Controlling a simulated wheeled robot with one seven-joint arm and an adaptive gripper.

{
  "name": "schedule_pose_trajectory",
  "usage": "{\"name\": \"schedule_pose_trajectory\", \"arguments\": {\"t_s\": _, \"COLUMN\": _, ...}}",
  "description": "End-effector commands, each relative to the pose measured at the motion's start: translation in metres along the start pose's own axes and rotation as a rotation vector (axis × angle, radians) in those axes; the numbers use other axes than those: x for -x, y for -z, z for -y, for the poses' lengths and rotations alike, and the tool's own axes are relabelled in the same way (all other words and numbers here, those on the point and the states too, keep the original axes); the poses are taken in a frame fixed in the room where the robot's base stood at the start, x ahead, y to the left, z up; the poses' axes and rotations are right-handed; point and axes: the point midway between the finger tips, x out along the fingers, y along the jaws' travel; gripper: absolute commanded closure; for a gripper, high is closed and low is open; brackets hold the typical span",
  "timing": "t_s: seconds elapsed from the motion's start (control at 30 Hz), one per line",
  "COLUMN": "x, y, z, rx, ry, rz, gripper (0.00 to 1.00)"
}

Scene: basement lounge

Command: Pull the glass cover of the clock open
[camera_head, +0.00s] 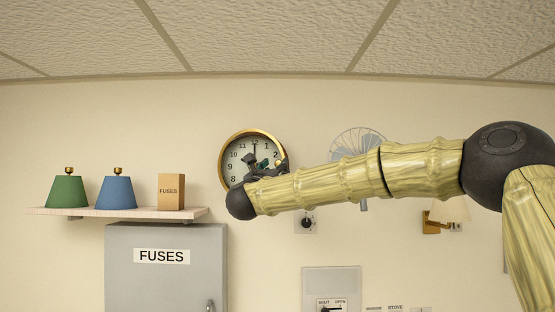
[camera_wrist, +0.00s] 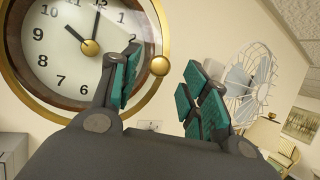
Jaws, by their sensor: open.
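The round wall clock (camera_head: 224,160) has a gold rim and a white face, and my arm hides its lower right part in the head view. In the wrist view the clock (camera_wrist: 48,48) fills the upper left, with its glass cover in the gold rim lying against the face. A round gold knob (camera_wrist: 160,66) sits on the rim's right edge. My gripper (camera_wrist: 160,88) is open and empty, with teal-padded fingers. The left finger overlaps the clock face and the right finger is right of the knob. The knob appears between the fingers, beyond their tips; I cannot tell whether they touch it.
A wall fan (camera_wrist: 246,82) is right of the clock. A shelf (camera_head: 130,212) at left holds a green lampshade (camera_head: 67,191), a blue lampshade (camera_head: 116,192) and a fuse box carton (camera_head: 171,192). A grey fuse cabinet (camera_head: 165,285) is below. A wall lamp (camera_head: 432,222) is at right.

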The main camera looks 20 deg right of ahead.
Motion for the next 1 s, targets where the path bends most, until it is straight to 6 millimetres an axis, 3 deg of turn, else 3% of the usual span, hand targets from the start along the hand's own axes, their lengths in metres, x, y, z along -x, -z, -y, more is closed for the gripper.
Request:
{"name": "schedule_pose_trajectory", "arguments": {"t_s": 0.1, "x": -0.015, "y": -0.003, "z": 0.000, "rx": 0.001, "ry": 0.001, "rz": 0.000, "gripper": 0.55}}
{"name": "schedule_pose_trajectory", "arguments": {"t_s": 0.3, "x": -0.028, "y": -0.001, "z": 0.000, "rx": 0.001, "ry": -0.001, "rz": 0.000, "gripper": 0.55}}
{"name": "schedule_pose_trajectory", "arguments": {"t_s": 0.67, "x": -0.031, "y": 0.001, "z": 0.000, "rx": 0.001, "ry": 0.000, "rz": 0.000, "gripper": 0.55}}
{"name": "schedule_pose_trajectory", "arguments": {"t_s": 0.93, "x": -0.030, "y": 0.001, "z": 0.000, "rx": 0.001, "ry": 0.000, "rz": 0.000, "gripper": 1.00}}
{"name": "schedule_pose_trajectory", "arguments": {"t_s": 1.0, "x": -0.030, "y": 0.001, "z": 0.000, "rx": 0.001, "ry": 0.000, "rz": 0.000, "gripper": 1.00}}
